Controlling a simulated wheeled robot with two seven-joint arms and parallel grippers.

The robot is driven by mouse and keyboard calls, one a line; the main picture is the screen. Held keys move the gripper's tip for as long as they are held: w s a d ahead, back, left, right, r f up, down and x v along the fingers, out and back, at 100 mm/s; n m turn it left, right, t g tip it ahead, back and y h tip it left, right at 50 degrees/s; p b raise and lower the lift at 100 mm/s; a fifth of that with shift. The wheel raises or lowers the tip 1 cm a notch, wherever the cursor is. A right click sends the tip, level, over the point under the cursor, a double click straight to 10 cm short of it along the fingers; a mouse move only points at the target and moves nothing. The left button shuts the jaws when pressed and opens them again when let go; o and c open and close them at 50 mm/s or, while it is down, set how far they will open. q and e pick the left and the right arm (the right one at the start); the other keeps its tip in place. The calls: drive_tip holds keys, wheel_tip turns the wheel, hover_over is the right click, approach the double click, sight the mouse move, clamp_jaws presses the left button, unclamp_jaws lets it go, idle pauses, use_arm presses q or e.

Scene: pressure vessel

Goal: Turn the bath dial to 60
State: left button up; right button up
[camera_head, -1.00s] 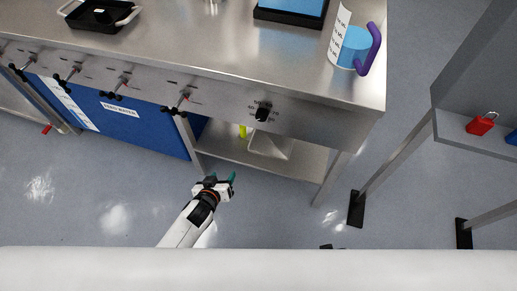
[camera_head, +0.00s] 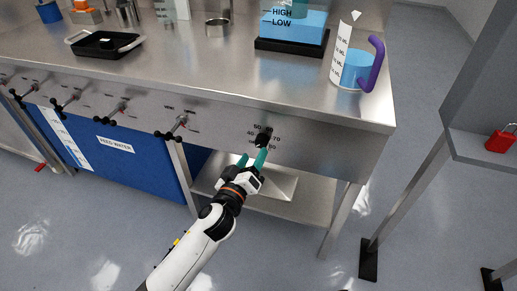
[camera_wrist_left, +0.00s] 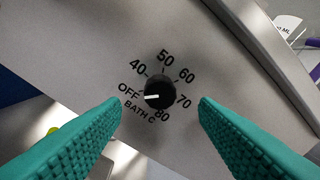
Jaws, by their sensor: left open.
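The bath dial (camera_head: 263,140) is a black knob on the steel front panel of the bench. In the left wrist view the knob (camera_wrist_left: 160,93) is ringed by OFF, 40, 50, 60, 70 and 80, with "BATH C" below it. Its white pointer line points toward OFF. My left gripper (camera_head: 253,160) has green fingers and is open just in front of the dial. In the left wrist view the fingers (camera_wrist_left: 160,125) stand on either side of the knob, apart from it in the picture. My right gripper is not in view.
A measuring jug (camera_head: 355,68) with a purple handle stands near the bench's right corner. A blue bath (camera_head: 295,30) on a black base and a black tray (camera_head: 103,44) are on the bench top. Several valve handles, including one (camera_head: 172,128), stick out left of the dial.

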sight(260, 144)
use_arm(q)
drive_tip(key=x, duration=0.5)
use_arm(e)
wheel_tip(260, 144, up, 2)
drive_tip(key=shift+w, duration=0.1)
use_arm(q)
drive_tip(key=shift+s, duration=0.1)
drive_tip(key=c, duration=1)
